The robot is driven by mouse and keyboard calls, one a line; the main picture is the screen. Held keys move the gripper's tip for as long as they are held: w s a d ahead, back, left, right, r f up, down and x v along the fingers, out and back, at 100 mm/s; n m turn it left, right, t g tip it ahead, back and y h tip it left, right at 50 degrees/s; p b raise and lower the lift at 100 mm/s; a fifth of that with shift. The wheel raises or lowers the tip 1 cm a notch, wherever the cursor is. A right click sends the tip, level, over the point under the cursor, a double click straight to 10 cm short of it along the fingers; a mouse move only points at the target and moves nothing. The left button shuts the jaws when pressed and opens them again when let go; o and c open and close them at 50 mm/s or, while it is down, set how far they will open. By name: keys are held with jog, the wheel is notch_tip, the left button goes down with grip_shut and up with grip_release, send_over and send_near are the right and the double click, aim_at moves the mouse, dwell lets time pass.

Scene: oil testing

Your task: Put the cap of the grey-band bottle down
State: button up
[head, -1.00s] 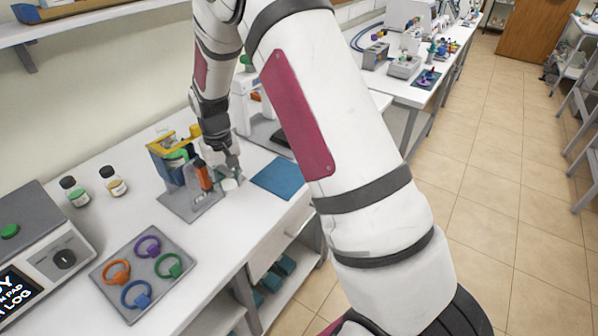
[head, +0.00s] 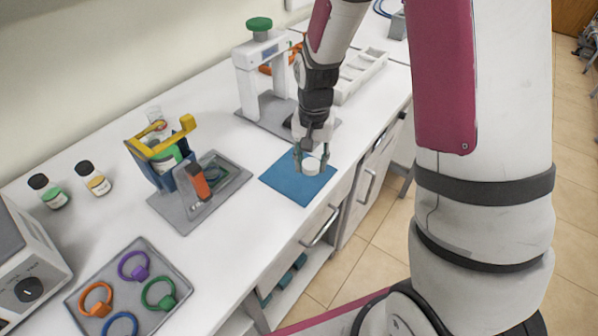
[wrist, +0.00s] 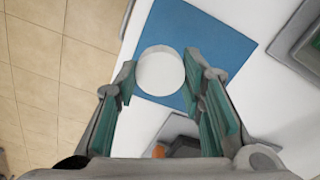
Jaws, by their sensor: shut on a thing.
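The white round cap (head: 311,166) is between the fingertips of my gripper (head: 312,160), over the blue mat (head: 285,185). In the wrist view, the cap (wrist: 160,71) sits between the two green-padded fingers (wrist: 161,85), with the blue mat (wrist: 215,55) behind it. My gripper is shut on the cap. I cannot tell whether the cap touches the mat. A bottle with a green part (head: 170,157) stands in the blue holder with a yellow clamp. I cannot make out a grey band.
The holder's grey base (head: 180,213) is left of the mat. A white press-like stand (head: 247,85) is behind it. Two dark-capped bottles (head: 48,191) (head: 93,178) and a grey tray of coloured rings (head: 75,300) are at left. The bench front edge is close to the mat.

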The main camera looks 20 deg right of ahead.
jog(key=s+f+m+b, duration=0.1)
jog(key=s+m+b, duration=0.1)
jog(key=s+m, duration=0.65)
jog(key=n+b, duration=0.2)
jog(key=b, duration=0.3)
send_over(298, 174)
jog(key=shift+f+m, duration=0.25)
jog(key=shift+f, duration=2.45)
jog(key=shift+f, duration=0.1)
jog(key=o, duration=0.7)
